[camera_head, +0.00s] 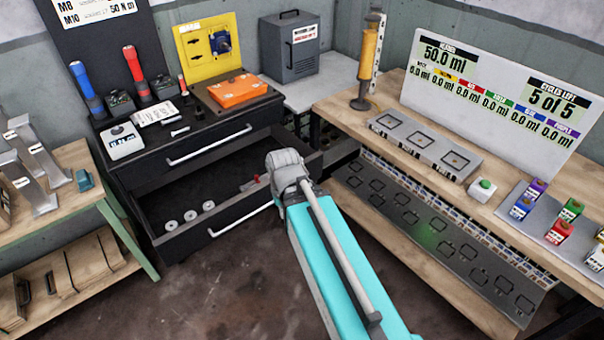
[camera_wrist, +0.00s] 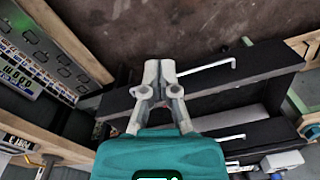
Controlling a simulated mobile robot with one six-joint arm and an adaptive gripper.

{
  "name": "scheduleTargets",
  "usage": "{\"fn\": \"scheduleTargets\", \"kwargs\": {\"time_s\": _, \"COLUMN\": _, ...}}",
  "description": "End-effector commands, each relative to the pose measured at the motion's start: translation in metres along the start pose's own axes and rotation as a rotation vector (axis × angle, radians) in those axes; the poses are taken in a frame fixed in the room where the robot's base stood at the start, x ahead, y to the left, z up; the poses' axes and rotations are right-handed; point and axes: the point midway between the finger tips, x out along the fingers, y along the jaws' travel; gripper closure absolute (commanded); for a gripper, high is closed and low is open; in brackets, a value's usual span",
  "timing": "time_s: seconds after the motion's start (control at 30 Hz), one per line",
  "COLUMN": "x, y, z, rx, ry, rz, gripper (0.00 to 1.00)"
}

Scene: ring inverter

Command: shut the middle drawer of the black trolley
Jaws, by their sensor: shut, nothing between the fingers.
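The black trolley (camera_head: 150,172) stands at left centre in the head view. Its top drawer is shut, with a pale handle (camera_head: 210,145). The middle drawer (camera_head: 160,200) below it stands pulled out, and its handle (camera_head: 240,218) faces the floor in front. Washers and a small red-and-grey piece lie inside. In the wrist view the open drawer's front (camera_wrist: 255,68) and handle (camera_wrist: 208,67) show beside my gripper (camera_wrist: 159,66). My gripper's fingers are shut and empty, near one end of that front. I cannot tell whether they touch it.
A wooden bench (camera_head: 325,105) with a grey tray (camera_head: 425,140) and a lower shelf stands to the right. A wooden table (camera_head: 75,160) with a green leg stands close left of the trolley. The floor (camera_head: 215,300) in front of the drawer is clear.

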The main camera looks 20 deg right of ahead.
Motion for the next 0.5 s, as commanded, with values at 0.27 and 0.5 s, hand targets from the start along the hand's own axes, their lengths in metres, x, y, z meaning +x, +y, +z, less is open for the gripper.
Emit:
{"fn": "scheduleTargets", "kwargs": {"time_s": 0.27, "x": 0.038, "y": -0.006, "z": -0.02, "rx": 0.15, "ry": 0.049, "rz": -0.116, "gripper": 1.0}}
{"fn": "scheduleTargets", "kwargs": {"time_s": 0.5, "x": 0.077, "y": -0.006, "z": -0.05, "rx": 0.387, "ry": 0.106, "rz": -0.297, "gripper": 1.0}}
